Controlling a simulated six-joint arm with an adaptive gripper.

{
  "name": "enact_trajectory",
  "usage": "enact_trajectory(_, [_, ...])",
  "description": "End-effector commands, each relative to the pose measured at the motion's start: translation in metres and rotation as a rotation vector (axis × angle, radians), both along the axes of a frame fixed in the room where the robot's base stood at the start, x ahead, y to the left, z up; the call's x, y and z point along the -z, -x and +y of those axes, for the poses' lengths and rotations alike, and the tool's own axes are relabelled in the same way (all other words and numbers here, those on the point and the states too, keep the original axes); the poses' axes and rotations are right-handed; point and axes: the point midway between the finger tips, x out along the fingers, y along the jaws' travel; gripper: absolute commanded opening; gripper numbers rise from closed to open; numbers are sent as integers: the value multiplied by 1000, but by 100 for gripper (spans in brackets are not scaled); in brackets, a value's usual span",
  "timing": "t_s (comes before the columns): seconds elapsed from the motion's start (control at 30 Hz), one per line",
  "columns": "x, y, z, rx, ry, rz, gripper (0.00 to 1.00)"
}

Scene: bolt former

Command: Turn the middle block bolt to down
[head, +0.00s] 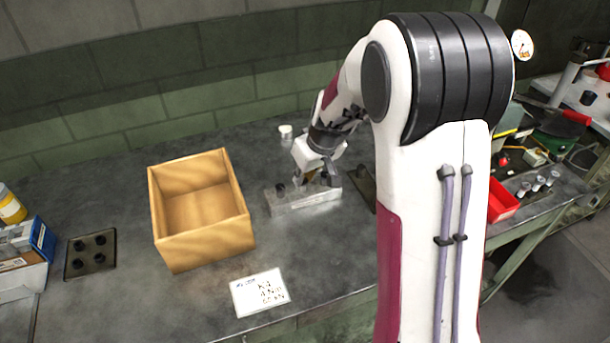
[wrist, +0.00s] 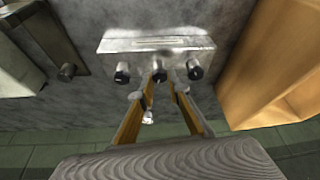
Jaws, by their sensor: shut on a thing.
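The metal block (head: 297,203) lies on the bench to the right of the wooden box. In the wrist view the block (wrist: 158,42) shows three dark-headed bolts along one edge. The left bolt (wrist: 122,73), the middle bolt (wrist: 160,72) and the right bolt (wrist: 195,70) all stick out from it. My gripper (wrist: 159,82) has its two fingers around the middle bolt, closed on it. The outer bolts are outside the fingers. In the head view my gripper (head: 316,177) is over the block and hides part of it. The middle bolt's exact turn is not clear.
An open wooden box (head: 205,240) stands close to the block. A dark plate with a peg (head: 362,182) lies on the block's other side. A white cylinder (head: 286,131) stands behind. A written card (head: 260,292) lies in front. A plate with several pegs (head: 90,254) is far left.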

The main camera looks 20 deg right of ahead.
Motion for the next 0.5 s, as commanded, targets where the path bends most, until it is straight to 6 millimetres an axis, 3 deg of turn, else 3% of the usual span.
enact_trajectory(0.5, [1, 1, 2, 115, 1, 3, 0])
